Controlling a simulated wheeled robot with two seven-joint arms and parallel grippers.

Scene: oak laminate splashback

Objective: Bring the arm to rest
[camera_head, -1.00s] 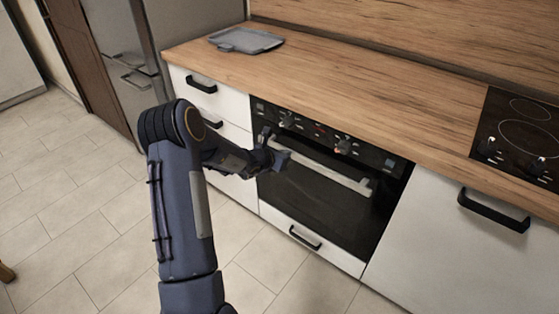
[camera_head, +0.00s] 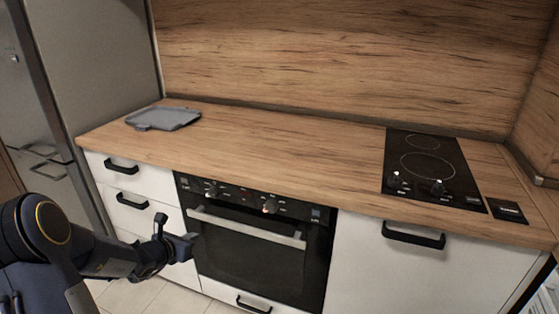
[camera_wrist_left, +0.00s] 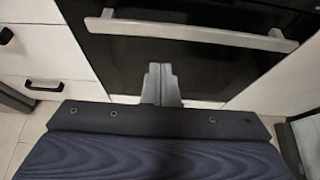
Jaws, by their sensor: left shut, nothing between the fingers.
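My left arm comes in at the lower left of the head view. Its gripper (camera_head: 188,243) is in front of the oven's left side, near the left end of the oven handle. In the left wrist view the two gripper fingers (camera_wrist_left: 160,84) are together with nothing between them, with the oven door behind. I cannot tell whether the gripper touches the oven. My right gripper is not in view.
The oven (camera_head: 262,255) is closed, with a pale bar handle (camera_head: 245,228). White drawers (camera_head: 125,192) stand to its left. A grey tray (camera_head: 165,118) lies on the wooden worktop (camera_head: 270,150); a black hob (camera_head: 430,165) is at right. A fridge stands far left.

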